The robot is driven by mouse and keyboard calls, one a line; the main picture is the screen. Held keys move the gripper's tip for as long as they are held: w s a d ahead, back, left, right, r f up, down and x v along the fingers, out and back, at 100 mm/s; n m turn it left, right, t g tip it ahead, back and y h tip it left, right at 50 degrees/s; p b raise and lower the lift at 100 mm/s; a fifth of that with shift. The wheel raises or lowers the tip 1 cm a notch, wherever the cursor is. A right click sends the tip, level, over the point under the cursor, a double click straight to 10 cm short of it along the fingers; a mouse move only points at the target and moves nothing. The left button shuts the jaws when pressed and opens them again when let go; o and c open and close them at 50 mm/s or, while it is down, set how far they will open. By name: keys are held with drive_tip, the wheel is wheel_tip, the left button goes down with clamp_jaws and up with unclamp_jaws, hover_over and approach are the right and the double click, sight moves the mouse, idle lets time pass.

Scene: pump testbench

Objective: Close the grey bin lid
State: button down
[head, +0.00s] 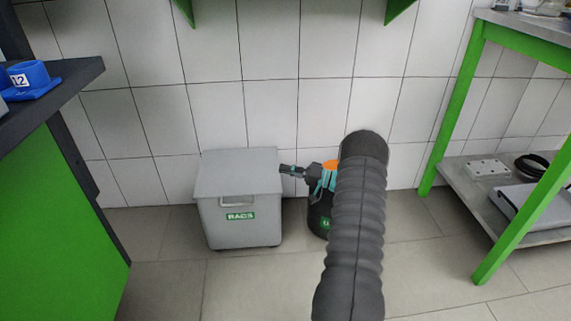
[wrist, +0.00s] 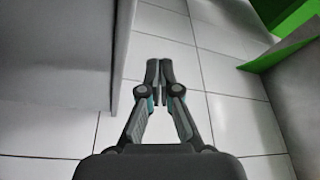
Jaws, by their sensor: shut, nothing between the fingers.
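The grey bin (head: 240,232) stands on the floor against the tiled wall, with a green label and a handle on its front. Its grey lid (head: 237,172) lies flat across the top, and I see no gap along its front edge. My gripper (head: 283,169) is at the lid's right edge, pointing left; I cannot tell if it touches the lid. In the wrist view my gripper (wrist: 159,72) has its fingertips together with nothing between them. A grey surface, probably the bin's, fills the left of the wrist view.
A green-legged bench (head: 455,110) with a lower shelf (head: 480,205) stands at the right. A green cabinet with a dark top (head: 70,75) is at the left, with a blue object (head: 32,78) on it. The tiled floor (head: 170,285) in front of the bin is clear.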

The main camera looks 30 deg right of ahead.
drive_tip(key=shift+f, duration=0.2)
idle(0.3)
drive_tip(key=v, duration=1.2)
drive_tip(key=s+a+r+n+g+h+p, duration=0.2)
drive_tip(key=a+r+g, duration=0.3)
drive_tip(key=a+r, duration=0.7)
drive_tip(key=s+a+r+n+g+h+p, duration=0.15)
drive_tip(key=a+r+g, duration=0.35)
drive_tip(key=a+r, duration=0.65)
drive_tip(key=s+a+r+h+p, duration=0.2)
drive_tip(key=s+a+r+h, duration=0.1)
drive_tip(key=s, duration=0.5)
drive_tip(key=s+a+r+n+t+h+p, duration=0.1)
drive_tip(key=s+a+r+h, duration=0.3)
drive_tip(key=s, duration=0.5)
drive_tip(key=s+a+r+t+h+p, duration=0.1)
drive_tip(key=s+a+r+h+p, duration=0.2)
drive_tip(key=s+a, duration=0.3)
drive_tip(key=shift+s+r+h+p, duration=0.15)
drive_tip(key=shift+s+h+p, duration=0.35)
drive_tip(key=shift+s, duration=0.8)
drive_tip(key=shift+a, duration=0.1)
